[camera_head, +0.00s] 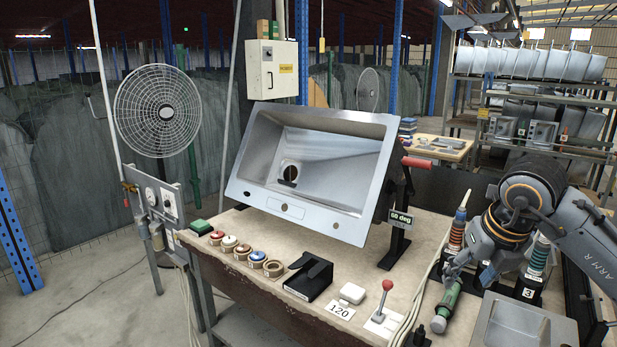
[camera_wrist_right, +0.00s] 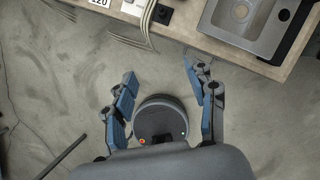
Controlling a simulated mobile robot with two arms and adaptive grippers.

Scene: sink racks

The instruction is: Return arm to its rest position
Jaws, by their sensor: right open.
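My right arm comes in from the right edge of the head view. Its gripper (camera_head: 472,270) appears in front of the right end of the workbench. In the right wrist view the gripper (camera_wrist_right: 160,80) has its blue-grey fingers spread wide, with nothing between them. Bare concrete floor shows beyond the fingers, and the bench edge lies past the fingertips. In the head view the arm and gripper partly hide the tools on the bench. My left gripper is not in view.
The bench (camera_head: 235,258) holds a tilted steel sink (camera_head: 330,205), several coloured discs, a black holder (camera_head: 308,277), a red-knobbed lever (camera_head: 385,300) and a green-bodied tool (camera_head: 447,305). A smaller steel basin (camera_head: 520,325) lies at the right. Open floor (camera_wrist_right: 60,90) borders the bench.

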